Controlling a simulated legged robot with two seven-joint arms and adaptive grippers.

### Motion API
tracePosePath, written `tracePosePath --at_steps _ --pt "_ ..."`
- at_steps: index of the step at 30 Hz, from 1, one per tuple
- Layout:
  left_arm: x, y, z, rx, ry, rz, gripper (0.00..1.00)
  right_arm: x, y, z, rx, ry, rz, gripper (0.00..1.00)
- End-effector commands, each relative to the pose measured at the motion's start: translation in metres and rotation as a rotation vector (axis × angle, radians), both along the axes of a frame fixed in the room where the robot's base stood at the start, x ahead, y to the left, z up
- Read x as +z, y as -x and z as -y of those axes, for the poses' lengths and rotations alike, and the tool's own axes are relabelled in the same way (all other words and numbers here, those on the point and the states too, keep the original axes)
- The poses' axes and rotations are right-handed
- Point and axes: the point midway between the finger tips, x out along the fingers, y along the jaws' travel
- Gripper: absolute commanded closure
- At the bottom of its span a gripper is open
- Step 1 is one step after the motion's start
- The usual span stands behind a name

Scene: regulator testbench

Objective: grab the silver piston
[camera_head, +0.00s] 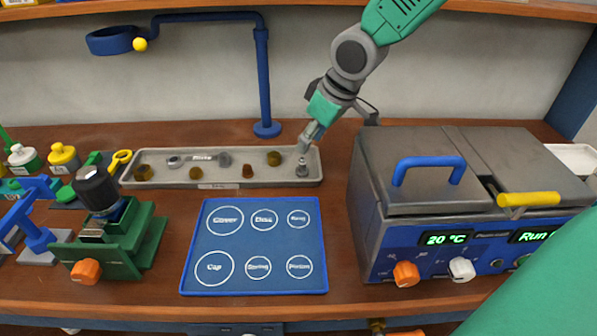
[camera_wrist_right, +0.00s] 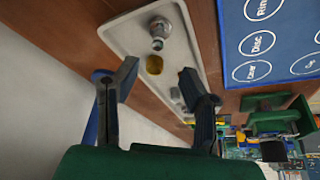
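A small silver part that looks like the silver piston (camera_head: 302,171) stands at the right end of the long beige tray (camera_head: 262,183). It also shows in the right wrist view (camera_wrist_right: 158,40), beyond the fingertips. My right gripper (camera_head: 304,146) reaches down from the upper right and is just above this part in the head view. In the right wrist view the fingers of my right gripper (camera_wrist_right: 159,82) are spread apart with nothing between them. I cannot tell from the head view whether a fingertip touches the part. My left gripper is not in view.
The tray also holds several brass and grey parts, including a brass one (camera_head: 273,158) close to the piston. A blue labelled mat (camera_head: 254,268) lies in front. A grey-and-blue machine (camera_head: 367,222) stands to the right, a blue post (camera_head: 263,80) behind, and a green fixture (camera_head: 130,256) left.

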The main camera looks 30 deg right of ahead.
Motion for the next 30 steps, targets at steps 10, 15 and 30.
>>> tracePosePath --at_steps 10,15,30 --pt "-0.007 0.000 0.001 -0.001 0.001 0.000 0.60 -0.031 -0.010 -0.007 0.000 0.002 -0.001 0.63" --pt "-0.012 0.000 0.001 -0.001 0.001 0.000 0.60 -0.056 -0.019 -0.015 0.001 0.006 -0.002 0.63" --pt "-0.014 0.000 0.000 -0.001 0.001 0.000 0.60 -0.070 -0.024 -0.012 -0.001 -0.002 0.000 1.00"
